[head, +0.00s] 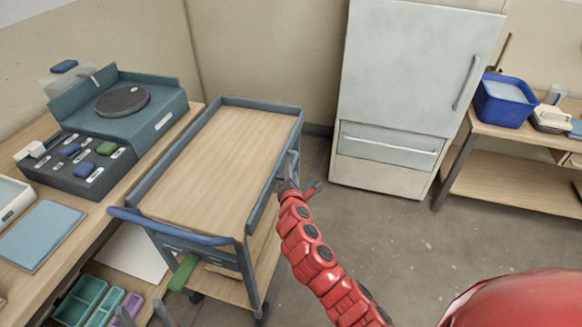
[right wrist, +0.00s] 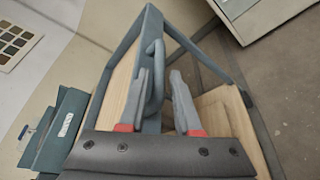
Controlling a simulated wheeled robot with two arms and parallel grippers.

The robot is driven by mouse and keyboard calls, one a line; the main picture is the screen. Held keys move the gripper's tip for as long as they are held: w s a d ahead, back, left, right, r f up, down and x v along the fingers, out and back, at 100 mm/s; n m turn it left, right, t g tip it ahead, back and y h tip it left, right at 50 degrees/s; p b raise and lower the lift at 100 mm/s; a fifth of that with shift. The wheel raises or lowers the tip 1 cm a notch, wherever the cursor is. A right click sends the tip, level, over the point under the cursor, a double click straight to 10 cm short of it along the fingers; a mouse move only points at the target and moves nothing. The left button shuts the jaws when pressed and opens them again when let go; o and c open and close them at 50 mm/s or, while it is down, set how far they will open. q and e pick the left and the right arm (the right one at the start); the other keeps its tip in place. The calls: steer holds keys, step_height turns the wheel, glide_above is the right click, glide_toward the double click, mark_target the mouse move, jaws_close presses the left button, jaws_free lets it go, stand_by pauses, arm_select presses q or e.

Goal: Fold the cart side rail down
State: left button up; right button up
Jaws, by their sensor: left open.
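The cart (head: 205,165) has a wooden top with blue-grey rails. Its right side rail (head: 266,190) stands upright along the right edge and carries a loop handle (head: 294,160). My right gripper (head: 290,183) is at this handle, on the outer side of the rail. In the right wrist view the fingers (right wrist: 161,82) are apart, with the handle (right wrist: 157,68) between them, nearer the left finger. Contact cannot be told. My left gripper (head: 146,313) is open and empty at the bottom left, low in front of the cart; only its fingertips show.
A workbench with a teal turntable unit (head: 142,110) stands close to the cart's left. A pale fridge (head: 405,95) stands behind right. A shelf table with a blue tub (head: 503,101) is at far right. Floor (head: 380,220) right of the cart is clear.

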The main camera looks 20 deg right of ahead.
steer(key=shift+x, duration=1.95)
jaws_close()
